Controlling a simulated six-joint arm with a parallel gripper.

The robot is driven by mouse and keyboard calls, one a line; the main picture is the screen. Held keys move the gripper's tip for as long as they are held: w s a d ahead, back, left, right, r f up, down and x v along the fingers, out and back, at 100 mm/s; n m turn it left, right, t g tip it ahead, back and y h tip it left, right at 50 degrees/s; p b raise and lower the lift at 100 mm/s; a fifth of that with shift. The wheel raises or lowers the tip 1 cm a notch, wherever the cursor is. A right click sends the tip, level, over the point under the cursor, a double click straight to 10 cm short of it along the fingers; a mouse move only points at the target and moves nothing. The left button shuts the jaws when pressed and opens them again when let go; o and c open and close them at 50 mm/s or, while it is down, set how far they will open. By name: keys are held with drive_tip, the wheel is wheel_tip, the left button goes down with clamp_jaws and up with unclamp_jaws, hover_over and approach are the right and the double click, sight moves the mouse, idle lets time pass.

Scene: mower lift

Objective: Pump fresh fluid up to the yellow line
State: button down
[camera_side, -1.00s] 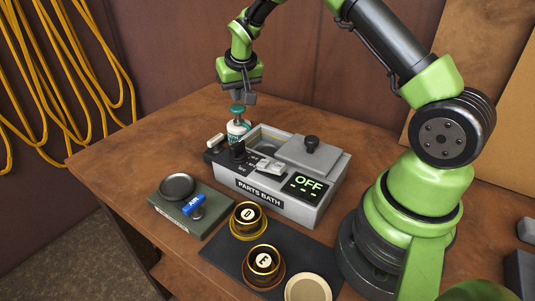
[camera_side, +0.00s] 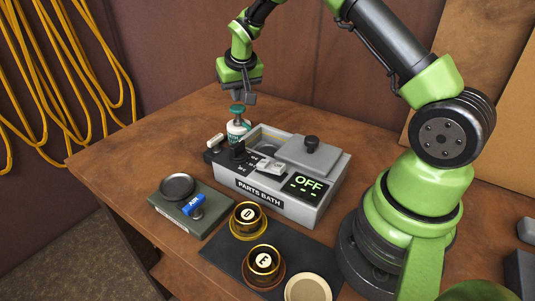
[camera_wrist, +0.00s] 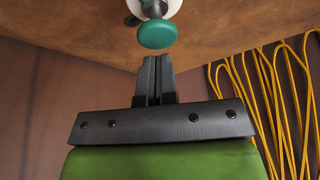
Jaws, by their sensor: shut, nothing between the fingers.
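A white pump bottle (camera_side: 236,130) with a teal pump head (camera_side: 237,109) stands at the back left of the grey parts bath (camera_side: 262,201). My gripper (camera_side: 250,99) is shut and empty just above the pump head, apart from it as far as I can tell. In the wrist view the shut fingertips (camera_wrist: 158,60) point at the teal pump head (camera_wrist: 157,34), with a small gap in the picture.
A green-grey box (camera_side: 178,223) with a round dish and a blue AIR button (camera_side: 194,205) stands at the front left. Brass pieces marked D (camera_side: 248,215) and E (camera_side: 264,261) and a cream disc (camera_side: 308,288) sit at a dark mat. Yellow cables (camera_side: 62,60) hang on the wall.

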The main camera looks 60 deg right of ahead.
sight(238, 107)
drive_tip(key=shift+f, duration=1.9)
drive_tip(key=shift+r, duration=2.9)
